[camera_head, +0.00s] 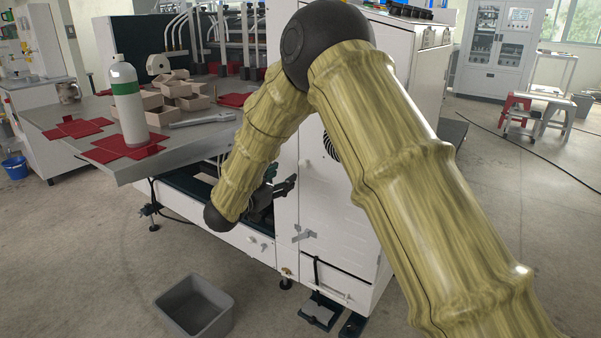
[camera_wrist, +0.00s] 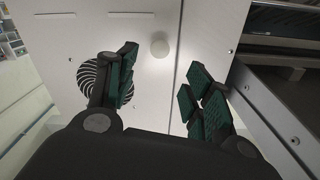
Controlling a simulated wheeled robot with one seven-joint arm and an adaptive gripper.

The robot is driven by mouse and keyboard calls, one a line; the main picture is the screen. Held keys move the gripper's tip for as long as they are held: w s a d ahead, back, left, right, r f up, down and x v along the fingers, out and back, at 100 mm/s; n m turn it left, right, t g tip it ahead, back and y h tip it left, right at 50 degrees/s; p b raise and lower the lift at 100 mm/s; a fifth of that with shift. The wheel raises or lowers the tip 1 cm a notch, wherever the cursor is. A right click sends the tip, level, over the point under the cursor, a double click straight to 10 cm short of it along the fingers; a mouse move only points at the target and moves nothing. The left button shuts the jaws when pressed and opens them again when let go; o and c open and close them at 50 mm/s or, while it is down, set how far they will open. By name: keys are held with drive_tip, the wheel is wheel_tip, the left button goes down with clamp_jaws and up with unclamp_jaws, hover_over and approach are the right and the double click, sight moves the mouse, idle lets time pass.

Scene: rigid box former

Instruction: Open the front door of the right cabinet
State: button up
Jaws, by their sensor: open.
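The white right cabinet (camera_head: 338,225) stands in the middle of the head view, partly hidden behind my arm. Its front door (camera_head: 318,200) looks shut. In the wrist view the white door panel (camera_wrist: 110,28) carries a round pale knob (camera_wrist: 159,47) and a round fan grille (camera_wrist: 91,76). A vertical seam runs just right of the knob. My gripper (camera_head: 280,188) is in front of the cabinet. In the wrist view my gripper (camera_wrist: 160,85) has its two dark green-padded fingers spread apart. The knob shows between and beyond the fingertips, and no contact is visible.
A metal worktable (camera_head: 195,137) with a bottle (camera_head: 128,100), red card pieces and small boxes lies left of my arm. A grey bin (camera_head: 193,308) stands on the floor in front. A metal latch (camera_head: 303,233) sits low on the cabinet front. Floor to the right is mostly clear.

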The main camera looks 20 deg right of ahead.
sight(302, 165)
drive_tip(key=b+x, duration=0.1)
drive_tip(key=x, duration=0.9)
drive_tip(key=shift+w+d+b, duration=0.15)
drive_tip(key=shift+d+b, duration=0.05)
drive_tip(key=shift+b, duration=0.15)
drive_tip(key=shift+c, duration=0.4)
clamp_jaws()
